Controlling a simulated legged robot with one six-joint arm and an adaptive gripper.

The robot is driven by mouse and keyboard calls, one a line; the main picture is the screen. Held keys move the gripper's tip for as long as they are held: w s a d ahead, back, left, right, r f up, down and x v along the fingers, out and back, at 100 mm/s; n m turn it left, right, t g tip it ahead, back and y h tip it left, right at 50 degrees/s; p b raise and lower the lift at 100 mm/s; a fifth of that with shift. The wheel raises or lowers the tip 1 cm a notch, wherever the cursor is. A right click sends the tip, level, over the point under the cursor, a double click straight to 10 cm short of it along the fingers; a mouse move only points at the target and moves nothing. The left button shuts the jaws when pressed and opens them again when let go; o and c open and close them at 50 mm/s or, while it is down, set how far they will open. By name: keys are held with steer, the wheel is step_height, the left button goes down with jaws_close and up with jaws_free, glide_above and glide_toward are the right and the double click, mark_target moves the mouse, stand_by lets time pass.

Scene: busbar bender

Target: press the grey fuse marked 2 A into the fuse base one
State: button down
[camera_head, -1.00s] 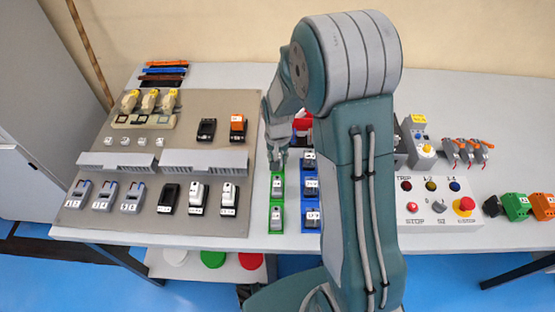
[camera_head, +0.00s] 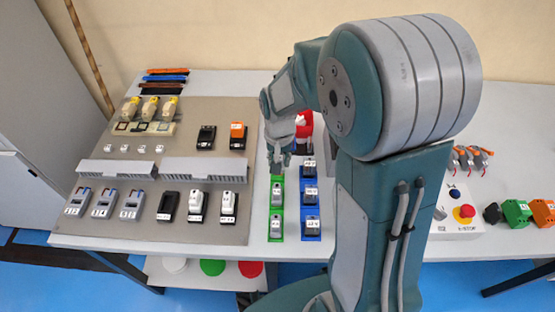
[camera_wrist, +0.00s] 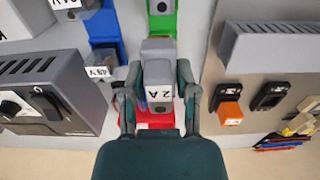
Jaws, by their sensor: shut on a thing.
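The grey fuse marked 2 A (camera_wrist: 158,88) is between the two fingers of my gripper (camera_wrist: 160,100) in the wrist view, its label facing the camera. In the head view my gripper (camera_head: 280,160) is at the far end of the green strip (camera_head: 277,238); the fuse cannot be made out there. Two black holders stand empty on the grey panel, one at the upper row (camera_head: 206,137) and one at the lower row (camera_head: 169,206). I cannot read which fuse base is one.
The green strip carries grey fuses, beside a blue strip (camera_head: 310,238) with more. Grey ducts (camera_head: 203,169) run across the panel (camera_head: 150,232). An orange-topped holder (camera_head: 238,136) stands beside the upper empty one.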

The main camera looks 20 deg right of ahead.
steer(key=s+a+r, duration=0.2)
steer(key=s+r, duration=0.3)
steer(key=s, duration=0.4)
steer(key=shift+s, duration=0.4)
stand_by(0.7)
